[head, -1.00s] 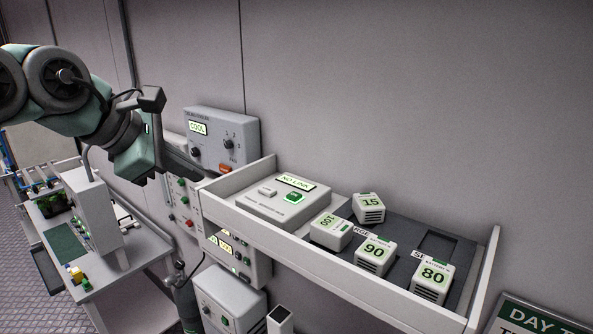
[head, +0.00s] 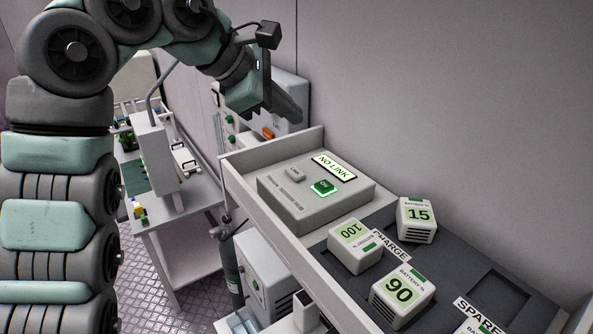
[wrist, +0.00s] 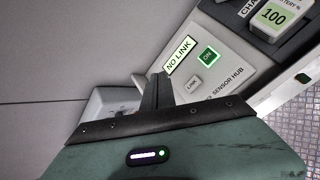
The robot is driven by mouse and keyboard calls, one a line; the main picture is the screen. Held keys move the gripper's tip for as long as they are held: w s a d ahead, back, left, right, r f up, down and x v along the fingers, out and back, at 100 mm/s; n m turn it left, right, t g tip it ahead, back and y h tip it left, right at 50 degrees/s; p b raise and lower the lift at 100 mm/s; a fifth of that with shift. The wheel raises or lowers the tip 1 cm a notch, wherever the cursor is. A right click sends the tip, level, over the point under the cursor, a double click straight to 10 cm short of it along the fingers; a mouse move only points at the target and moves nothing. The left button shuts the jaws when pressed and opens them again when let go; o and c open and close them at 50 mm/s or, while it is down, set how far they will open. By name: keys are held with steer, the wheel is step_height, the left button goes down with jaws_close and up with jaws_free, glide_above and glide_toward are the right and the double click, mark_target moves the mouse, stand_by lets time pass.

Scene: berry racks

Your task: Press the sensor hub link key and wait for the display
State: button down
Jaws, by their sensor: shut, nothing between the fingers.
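The sensor hub (head: 265,190) is a pale box at the left end of a shelf tray. Its display (head: 334,166) reads NO LINK. A green ON key (head: 325,187) is lit on its top, and a small pale key (head: 295,174) sits to its left. In the wrist view that pale key (wrist: 193,84) is labelled LINK, with the ON key (wrist: 207,56) beyond it. My gripper (head: 298,112) is shut and empty, above and behind the hub's far left end, apart from the keys. In the wrist view the fingers (wrist: 158,90) show left of the LINK key.
Battery blocks marked 100 (head: 354,247), 90 (head: 402,291) and 15 (head: 416,220) stand on the dark part of the tray. The tray has a raised rim (head: 262,232). A grey control box (head: 288,90) is behind my gripper. A lower bench (head: 180,195) stands left.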

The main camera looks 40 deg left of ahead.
mark_target(291, 173)
step_height(291, 173, down, 9)
steer(key=b, duration=0.5)
steer(key=shift+r, duration=0.2)
steer(key=shift+w+b, duration=0.1)
steer(key=shift+b, duration=0.2)
stand_by(1.4)
steer(key=shift+f+b, duration=0.3)
steer(key=shift+f, duration=0.05)
steer(key=shift+f+b, duration=0.35)
steer(key=shift+f, duration=0.15)
stand_by(0.6)
steer(key=shift+r, duration=0.1)
steer(key=shift+r+p, duration=0.7)
steer(key=shift+r, duration=0.1)
steer(key=shift+r+p, duration=1.75)
steer(key=shift+r, duration=0.8)
